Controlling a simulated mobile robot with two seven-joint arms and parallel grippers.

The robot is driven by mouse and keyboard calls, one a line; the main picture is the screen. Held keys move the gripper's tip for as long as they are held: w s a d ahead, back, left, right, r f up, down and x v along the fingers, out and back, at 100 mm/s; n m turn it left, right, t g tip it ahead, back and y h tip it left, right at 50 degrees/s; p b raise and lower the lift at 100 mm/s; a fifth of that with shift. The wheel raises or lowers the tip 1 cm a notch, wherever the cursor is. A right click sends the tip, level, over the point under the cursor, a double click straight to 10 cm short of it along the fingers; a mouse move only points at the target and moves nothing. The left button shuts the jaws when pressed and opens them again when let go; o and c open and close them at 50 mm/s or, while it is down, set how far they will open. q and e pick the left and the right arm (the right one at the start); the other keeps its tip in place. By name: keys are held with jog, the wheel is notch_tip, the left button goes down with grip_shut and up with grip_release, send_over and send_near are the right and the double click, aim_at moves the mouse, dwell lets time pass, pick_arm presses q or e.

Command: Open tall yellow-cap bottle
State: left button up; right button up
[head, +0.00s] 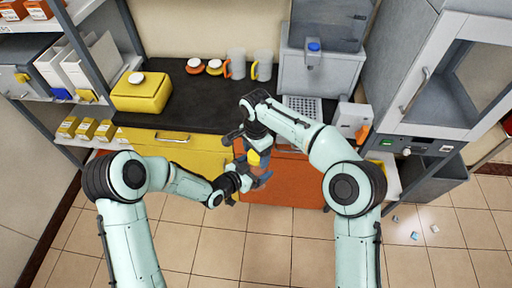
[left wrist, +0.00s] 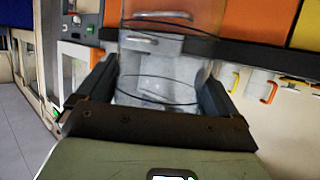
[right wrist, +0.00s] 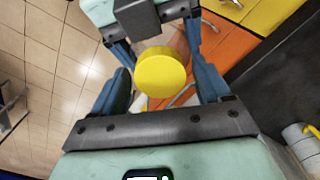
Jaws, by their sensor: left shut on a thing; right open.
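The tall bottle's yellow cap (right wrist: 160,74) sits between my right gripper's fingers (right wrist: 163,80) in the right wrist view, with a gap on both sides. My right gripper is open, above the bottle. My left gripper (head: 243,181) is shut on the clear bottle (left wrist: 157,62), which fills the space between its fingers in the left wrist view. In the head view the yellow cap (head: 253,158) shows small between the two grippers. Most of the bottle body is hidden there. The cap appears to be on the bottle.
The bottle is held in front of the dark counter (head: 205,112), over the orange cabinet front (head: 290,182). A grey machine (head: 312,73) stands behind. The tiled floor is open in front.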

jog(key=c, duration=1.1)
jog(key=n, duration=1)
jog(key=o, duration=1.2)
